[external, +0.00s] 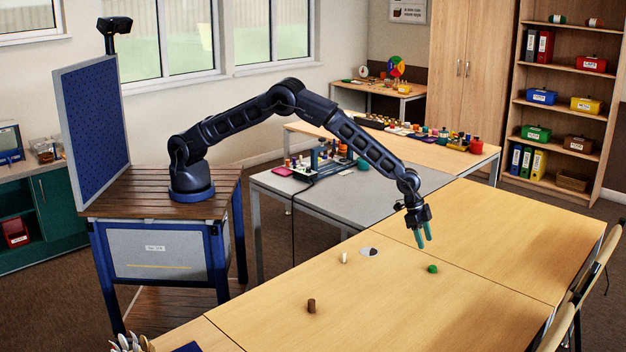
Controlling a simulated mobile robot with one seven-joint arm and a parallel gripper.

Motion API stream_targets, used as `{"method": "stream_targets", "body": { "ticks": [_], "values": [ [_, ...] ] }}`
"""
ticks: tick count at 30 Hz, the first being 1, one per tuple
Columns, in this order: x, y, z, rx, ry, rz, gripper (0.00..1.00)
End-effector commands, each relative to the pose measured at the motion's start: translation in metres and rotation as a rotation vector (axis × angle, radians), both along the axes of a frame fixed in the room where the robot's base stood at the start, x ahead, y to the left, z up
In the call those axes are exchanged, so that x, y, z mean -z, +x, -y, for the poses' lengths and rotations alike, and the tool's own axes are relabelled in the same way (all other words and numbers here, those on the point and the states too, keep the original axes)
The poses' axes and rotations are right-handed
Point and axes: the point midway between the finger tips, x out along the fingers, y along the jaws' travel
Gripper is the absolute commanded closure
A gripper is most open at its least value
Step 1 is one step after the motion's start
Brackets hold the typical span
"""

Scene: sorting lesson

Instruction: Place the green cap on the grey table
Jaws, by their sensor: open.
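The green cap (432,268) lies on the light wooden table (370,310), near the seam between its tops. My gripper (423,241) is above and slightly left of the cap, pointing down, with its two teal fingers apart and nothing seen between them. The grey table (375,200) stands behind the wooden table, below my arm. Its near right part is bare.
A white piece (344,258), a brown cylinder (311,306) and a white-and-dark disc (369,252) lie on the wooden table. A dark rack (325,158) with small items and a pink item (282,171) occupy the grey table's far left. Chairs (560,325) stand at right.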

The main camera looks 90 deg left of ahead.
Motion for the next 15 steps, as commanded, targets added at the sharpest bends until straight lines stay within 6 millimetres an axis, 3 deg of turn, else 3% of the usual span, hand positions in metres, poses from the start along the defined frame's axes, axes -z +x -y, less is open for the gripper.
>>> {"method": "stream_targets", "body": {
  "ticks": [7,15],
  "values": [
    [0.031,0.01,0.008,0.0,0.0,-0.002,0.48],
    [0.048,0.016,0.012,-0.001,0.0,-0.001,0.48]
  ]
}}
